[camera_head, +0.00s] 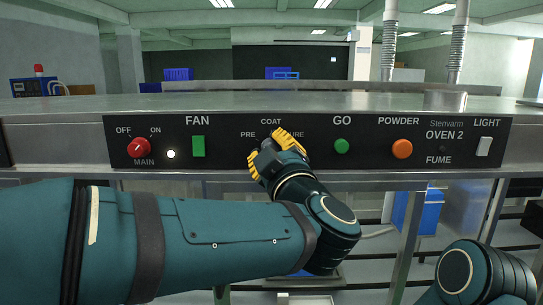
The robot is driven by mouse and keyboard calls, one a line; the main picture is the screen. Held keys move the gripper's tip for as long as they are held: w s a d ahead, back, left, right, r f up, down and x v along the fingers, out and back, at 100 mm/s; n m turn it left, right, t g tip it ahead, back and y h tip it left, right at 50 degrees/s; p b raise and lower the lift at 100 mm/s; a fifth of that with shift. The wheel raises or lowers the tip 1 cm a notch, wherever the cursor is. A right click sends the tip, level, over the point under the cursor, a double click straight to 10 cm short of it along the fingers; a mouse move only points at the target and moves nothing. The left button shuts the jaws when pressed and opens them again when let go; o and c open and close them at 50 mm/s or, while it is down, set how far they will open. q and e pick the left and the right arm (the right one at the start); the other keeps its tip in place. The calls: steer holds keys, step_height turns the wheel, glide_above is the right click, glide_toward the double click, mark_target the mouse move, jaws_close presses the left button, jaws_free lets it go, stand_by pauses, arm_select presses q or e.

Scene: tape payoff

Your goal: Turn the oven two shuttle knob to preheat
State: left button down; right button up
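The control panel (370,128) marked OVEN 2 runs across the front of the steel machine. A spot labelled COAT, PRE and a partly covered word ending in URE lies behind my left gripper (270,151). The shuttle knob is not visible; my gripper covers the place between these labels. The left gripper's yellow fingers are at the panel, one to the lower left and one to the upper right. Whether they touch or hold a knob is hidden. Part of my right arm shows at the lower right, but its gripper is out of view.
Left of my gripper are a red MAIN knob (139,147), a lit white lamp (171,154) and a green FAN switch (198,146). To the right are a green GO button (342,146), an orange POWDER button (402,149) and a white LIGHT switch (484,146).

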arm_select(q)
steer(key=shift+a+r+n, duration=0.1)
steer(key=shift+n, duration=0.2)
steer(key=c, duration=0.7)
jaws_free()
